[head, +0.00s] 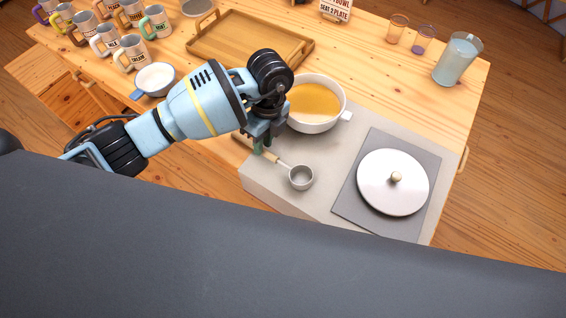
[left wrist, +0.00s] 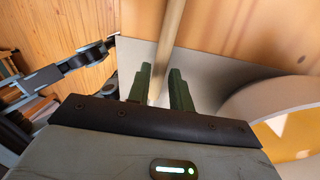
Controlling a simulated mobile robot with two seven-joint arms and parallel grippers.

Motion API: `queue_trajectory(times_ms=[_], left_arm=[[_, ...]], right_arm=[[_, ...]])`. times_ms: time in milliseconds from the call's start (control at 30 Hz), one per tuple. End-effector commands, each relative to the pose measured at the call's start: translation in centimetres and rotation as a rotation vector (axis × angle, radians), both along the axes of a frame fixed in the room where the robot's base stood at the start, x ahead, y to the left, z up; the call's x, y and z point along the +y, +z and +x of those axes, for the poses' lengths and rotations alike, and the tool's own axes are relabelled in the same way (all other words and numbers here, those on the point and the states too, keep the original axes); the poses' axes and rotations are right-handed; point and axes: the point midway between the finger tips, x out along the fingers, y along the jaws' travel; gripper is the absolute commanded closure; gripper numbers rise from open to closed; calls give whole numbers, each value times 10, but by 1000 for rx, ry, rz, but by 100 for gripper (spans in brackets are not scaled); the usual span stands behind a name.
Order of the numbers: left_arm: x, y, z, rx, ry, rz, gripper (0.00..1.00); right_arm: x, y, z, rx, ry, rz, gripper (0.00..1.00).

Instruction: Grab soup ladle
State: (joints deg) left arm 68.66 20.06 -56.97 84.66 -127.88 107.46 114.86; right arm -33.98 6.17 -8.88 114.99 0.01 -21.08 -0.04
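The soup ladle (head: 301,177) lies on the grey counter slab, with a round metal bowl and a pale wooden handle. In the head view my left gripper (head: 263,146) is over the handle, behind the bowl. In the left wrist view the handle (left wrist: 171,38) runs between the two green fingers of my left gripper (left wrist: 161,78). The fingers stand apart on either side of it, so the gripper is open. Whether a finger touches the handle I cannot tell. My right gripper is not seen.
A white pot of yellow soup (head: 318,101) stands close beside my left gripper. A wooden tray (head: 290,60), white bowl (head: 155,78), several mugs and a pitcher (head: 457,60) stand on the table.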

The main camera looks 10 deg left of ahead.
Motion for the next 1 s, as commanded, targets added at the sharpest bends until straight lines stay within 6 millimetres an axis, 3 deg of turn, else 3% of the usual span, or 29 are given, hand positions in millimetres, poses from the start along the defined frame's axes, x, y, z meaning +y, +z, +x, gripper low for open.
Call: queue_trajectory(times_ms=[133,367,533,1000], left_arm=[[2,-18,-3,1,1,0,79],[2,-19,-3,-1,1,0,79],[2,-19,-3,-1,0,0,100],[1,-15,-3,-1,-1,-2,100]], right_arm=[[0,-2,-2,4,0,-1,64],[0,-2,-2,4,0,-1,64],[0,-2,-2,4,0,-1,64],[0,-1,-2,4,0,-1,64]])
